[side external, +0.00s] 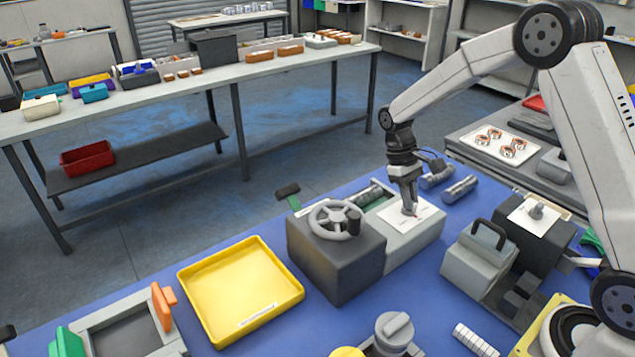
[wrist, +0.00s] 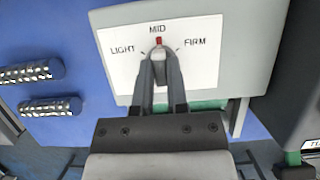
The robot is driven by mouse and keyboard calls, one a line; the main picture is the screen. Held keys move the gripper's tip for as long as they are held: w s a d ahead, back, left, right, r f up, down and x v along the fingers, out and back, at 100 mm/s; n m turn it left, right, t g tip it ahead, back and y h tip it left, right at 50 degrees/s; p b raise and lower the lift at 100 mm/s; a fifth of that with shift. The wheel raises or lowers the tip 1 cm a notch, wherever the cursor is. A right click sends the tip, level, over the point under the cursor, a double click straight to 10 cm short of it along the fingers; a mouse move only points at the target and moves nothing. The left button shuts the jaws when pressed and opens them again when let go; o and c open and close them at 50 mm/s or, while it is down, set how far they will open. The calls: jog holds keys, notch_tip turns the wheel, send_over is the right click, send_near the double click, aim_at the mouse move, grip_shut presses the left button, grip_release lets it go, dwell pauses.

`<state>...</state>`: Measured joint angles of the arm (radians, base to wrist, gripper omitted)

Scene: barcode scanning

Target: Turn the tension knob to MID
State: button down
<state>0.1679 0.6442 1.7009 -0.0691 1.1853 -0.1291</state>
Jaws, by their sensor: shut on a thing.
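The tension knob (wrist: 159,42) shows in the wrist view as a small knob with a red pointer mark. It sits on a white label card (wrist: 205,70) printed LIGHT, MID and FIRM. The red mark points up at MID. My gripper (wrist: 160,56) is shut on the knob, with its two fingers close together around it. In the side view my gripper (side external: 410,210) points straight down onto the white card (side external: 428,219) on top of a grey box (side external: 412,240). The fingers hide most of the knob there.
A dark box with a handwheel (side external: 335,220) stands directly left of the grey box. A yellow tray (side external: 240,290) lies farther left. Two grey ribbed cylinders (side external: 460,189) lie behind on the blue mat. A grey device with a handle (side external: 480,258) stands to the right.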

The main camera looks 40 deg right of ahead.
jog(key=c, duration=0.6)
grip_release()
jog(key=shift+c, duration=0.2)
jog(key=shift+r, duration=0.15)
jog(key=v, duration=0.7)
jog(key=shift+r, duration=0.3)
jog(key=shift+w+a, duration=0.1)
jog(key=s+a+f+t, duration=0.2)
jog(key=s+a+t, duration=0.1)
jog(key=s, duration=0.4)
jog(key=s+a+f+t, duration=0.3)
jog(key=s+a+t, duration=0.1)
jog(key=s, duration=0.4)
jog(key=shift+a+f, duration=0.15)
jog(key=shift+a, duration=0.25)
